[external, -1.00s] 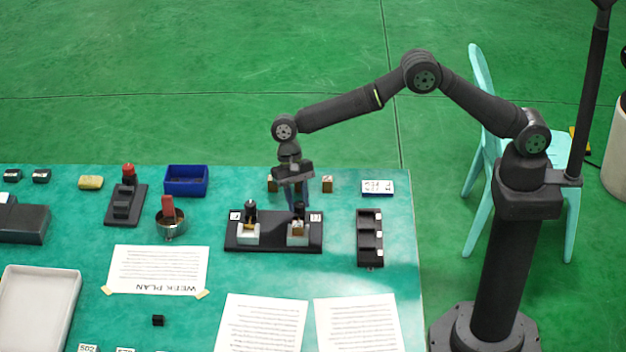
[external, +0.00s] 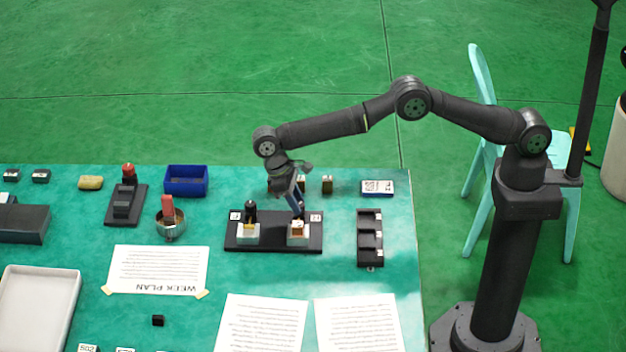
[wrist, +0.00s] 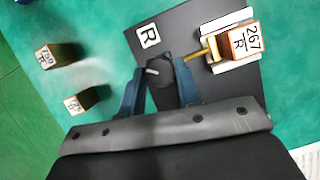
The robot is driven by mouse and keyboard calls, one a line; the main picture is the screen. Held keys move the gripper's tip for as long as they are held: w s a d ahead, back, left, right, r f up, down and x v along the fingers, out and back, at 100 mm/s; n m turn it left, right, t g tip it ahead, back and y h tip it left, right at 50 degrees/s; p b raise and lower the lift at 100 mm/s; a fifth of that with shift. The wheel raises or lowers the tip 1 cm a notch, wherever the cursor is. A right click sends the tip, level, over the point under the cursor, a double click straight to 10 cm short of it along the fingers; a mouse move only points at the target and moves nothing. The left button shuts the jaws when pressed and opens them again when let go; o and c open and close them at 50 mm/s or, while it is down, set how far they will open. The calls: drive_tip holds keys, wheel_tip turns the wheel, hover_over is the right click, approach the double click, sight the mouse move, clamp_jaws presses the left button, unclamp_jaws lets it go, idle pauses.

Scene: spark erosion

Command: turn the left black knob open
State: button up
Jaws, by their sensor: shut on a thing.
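My gripper (external: 298,211) is at the other station, at the picture's right. In the wrist view my gripper's blue fingers (wrist: 160,90) are shut on a black knob (wrist: 159,72) with a white mark on top, beside a label R (wrist: 148,35). A brass rod (wrist: 196,53) and a block marked 267 R (wrist: 241,42) sit close to the right finger.
Two small brown blocks (wrist: 62,54) (wrist: 86,98) stand beside the plate. A black slotted tray (external: 370,262) is at the plate's right, a metal cup (external: 171,230) at its left and a blue bin (external: 186,181) behind. Papers (external: 262,325) lie in front.

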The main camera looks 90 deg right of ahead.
drive_tip(key=n+h, duration=0.1)
drive_tip(key=n, duration=0.2)
drive_tip(key=shift+a+n, duration=0.15)
drive_tip(key=shift+n, duration=0.15)
drive_tip(key=shift+a+n+t+h, duration=0.15)
drive_tip(key=shift+n+h, duration=0.25)
drive_tip(key=shift+n, duration=0.45)
drive_tip(key=shift+d+n+t+h, duration=0.15)
drive_tip(key=shift+n+h, duration=0.25)
drive_tip(key=shift+n, duration=0.45)
drive_tip(key=shift+a, duration=0.1)
drive_tip(key=o, duration=1)
drive_tip(key=shift+c, duration=0.2)
wheel_tip(320, 180, up, 5)
drive_tip(key=shift+f, duration=0.2)
drive_tip(key=s+d+r, duration=0.3)
drive_tip(key=d+r, duration=0.3)
drive_tip(key=d, duration=0.5)
drive_tip(key=shift+s+r, duration=0.25)
drive_tip(key=shift+s, duration=0.05)
